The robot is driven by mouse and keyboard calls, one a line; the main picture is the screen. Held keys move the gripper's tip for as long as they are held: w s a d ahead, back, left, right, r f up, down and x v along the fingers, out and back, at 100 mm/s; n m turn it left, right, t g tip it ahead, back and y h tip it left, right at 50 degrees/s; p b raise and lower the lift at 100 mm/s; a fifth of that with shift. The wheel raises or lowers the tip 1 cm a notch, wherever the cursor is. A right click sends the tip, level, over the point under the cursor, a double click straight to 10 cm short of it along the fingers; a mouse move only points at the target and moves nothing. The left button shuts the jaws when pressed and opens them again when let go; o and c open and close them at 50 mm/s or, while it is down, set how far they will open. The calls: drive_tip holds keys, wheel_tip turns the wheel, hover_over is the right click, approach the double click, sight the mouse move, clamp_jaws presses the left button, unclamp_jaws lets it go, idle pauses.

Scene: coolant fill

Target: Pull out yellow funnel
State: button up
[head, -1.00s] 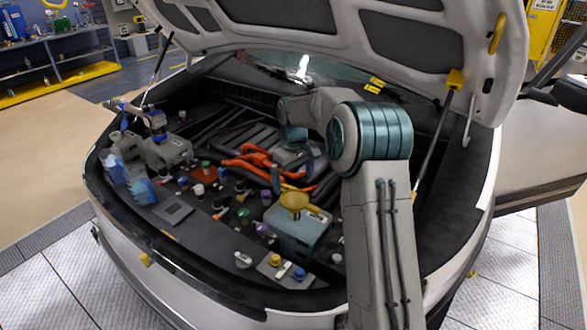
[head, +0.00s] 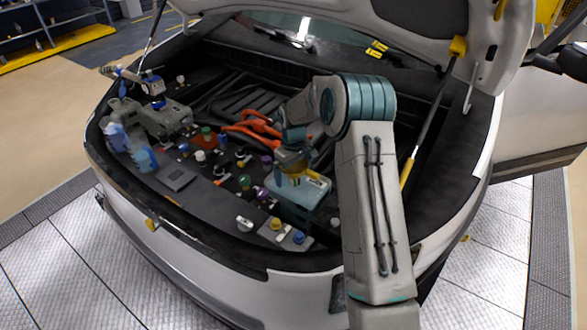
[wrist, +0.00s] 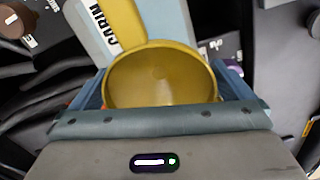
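The yellow funnel (wrist: 160,75) fills the middle of the wrist view, its round bowl facing the camera. It stands on a pale blue-grey box (head: 296,212) at the front right of the engine bay. My gripper (wrist: 162,72) is over the funnel, with one finger on each side of the bowl. The fingers are wide apart; no firm contact with the bowl can be made out. In the head view my gripper (head: 292,165) covers most of the funnel. The funnel's spout is hidden.
Several coloured caps, one yellow (head: 277,224), stand close in front of the box. Orange hoses (head: 255,127) lie behind. The raised hood (head: 400,18) hangs above, with a hood strut (head: 430,125) at the right.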

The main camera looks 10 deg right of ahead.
drive_tip(key=c, duration=0.9)
drive_tip(key=o, duration=0.3)
drive_tip(key=shift+c, duration=0.7)
drive_tip(key=shift+r, duration=0.45)
drive_tip(key=shift+r+p, duration=1.3)
drive_tip(key=shift+r, duration=0.95)
